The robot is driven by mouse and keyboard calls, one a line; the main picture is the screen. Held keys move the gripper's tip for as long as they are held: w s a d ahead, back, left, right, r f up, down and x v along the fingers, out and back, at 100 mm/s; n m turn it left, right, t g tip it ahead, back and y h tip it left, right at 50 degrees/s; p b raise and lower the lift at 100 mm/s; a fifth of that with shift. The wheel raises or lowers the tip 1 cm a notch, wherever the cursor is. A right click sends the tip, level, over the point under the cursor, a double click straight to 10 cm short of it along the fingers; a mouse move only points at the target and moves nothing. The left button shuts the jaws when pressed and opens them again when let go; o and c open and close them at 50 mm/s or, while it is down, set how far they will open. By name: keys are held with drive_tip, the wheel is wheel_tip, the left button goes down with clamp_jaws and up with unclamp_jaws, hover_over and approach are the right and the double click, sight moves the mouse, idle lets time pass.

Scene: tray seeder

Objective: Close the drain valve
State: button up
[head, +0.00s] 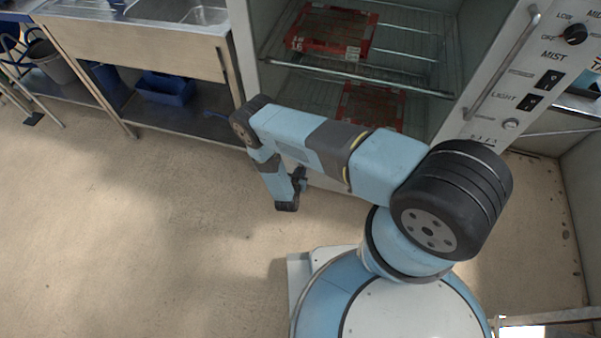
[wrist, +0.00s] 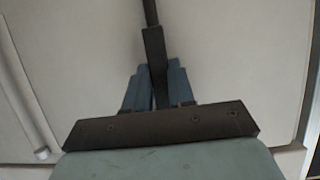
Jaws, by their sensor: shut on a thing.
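In the wrist view my gripper (wrist: 157,78) has its two blue fingers closed on a dark, narrow lever (wrist: 152,35). The lever runs up to the top edge of the view, in front of a pale panel. It appears to be the drain valve's handle; the valve body does not show, and I cannot tell its setting. In the head view my gripper (head: 300,180) is low in front of the cabinet, mostly hidden by my own arm. The valve cannot be made out in the head view.
The open cabinet (head: 246,50) has wire racks with red-edged trays (head: 330,32). A control panel (head: 520,70) with a knob, switches and a long handle (head: 505,65) stands right. A steel sink bench (head: 130,30) with a blue crate (head: 165,88) beneath is left. The floor at left is clear.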

clamp_jaws()
